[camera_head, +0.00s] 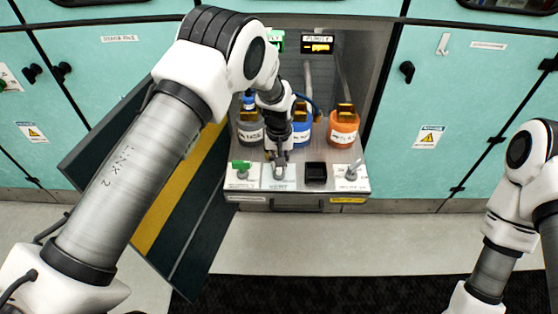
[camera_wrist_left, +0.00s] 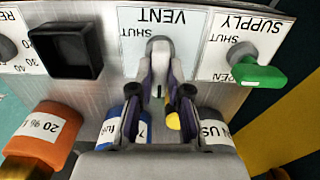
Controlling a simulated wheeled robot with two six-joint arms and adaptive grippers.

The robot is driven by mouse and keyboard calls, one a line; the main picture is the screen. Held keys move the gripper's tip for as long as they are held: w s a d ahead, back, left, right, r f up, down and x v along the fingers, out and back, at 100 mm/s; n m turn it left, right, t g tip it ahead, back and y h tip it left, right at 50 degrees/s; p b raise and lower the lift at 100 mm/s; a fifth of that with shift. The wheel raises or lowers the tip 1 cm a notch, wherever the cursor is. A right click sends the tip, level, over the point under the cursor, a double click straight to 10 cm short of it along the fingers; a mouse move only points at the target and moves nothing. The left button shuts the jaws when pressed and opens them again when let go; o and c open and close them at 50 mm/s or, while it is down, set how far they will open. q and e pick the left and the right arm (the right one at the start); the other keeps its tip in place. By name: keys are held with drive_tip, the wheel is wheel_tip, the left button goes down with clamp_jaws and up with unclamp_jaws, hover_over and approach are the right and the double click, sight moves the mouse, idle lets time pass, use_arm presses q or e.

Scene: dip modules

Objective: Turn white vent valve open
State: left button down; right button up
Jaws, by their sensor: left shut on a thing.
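The white vent valve (camera_wrist_left: 158,47) stands on the panel plate marked VENT (camera_wrist_left: 185,20) in the left wrist view. My left gripper (camera_wrist_left: 160,78) is shut on the valve, with one finger on each side of its handle. The handle is partly hidden between the fingers. In the head view my left gripper (camera_head: 280,160) reaches down to the vent plate (camera_head: 279,184) between the green supply valve (camera_head: 241,167) and a black square socket (camera_head: 316,172). My right gripper is outside both views; only part of that arm shows at the right.
Behind the panel stand a dark bottle (camera_head: 250,132), a blue bottle (camera_head: 301,132) and an orange bottle (camera_head: 343,124), close to my left gripper. A grey knob (camera_head: 352,171) is at the panel's right. An open cabinet door (camera_head: 205,222) lies left, beside my left arm.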

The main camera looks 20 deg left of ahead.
use_arm(q)
drive_tip(key=shift+s+f, duration=0.2)
drive_tip(key=shift+s, duration=0.05)
drive_tip(key=c, duration=1.1)
unclamp_jaws()
drive_tip(key=shift+w+r, duration=0.1)
drive_tip(key=shift+w+r, duration=0.15)
drive_tip(key=shift+r, duration=0.4)
wheel_tip(320, 180, up, 11)
drive_tip(key=shift+f, duration=0.1)
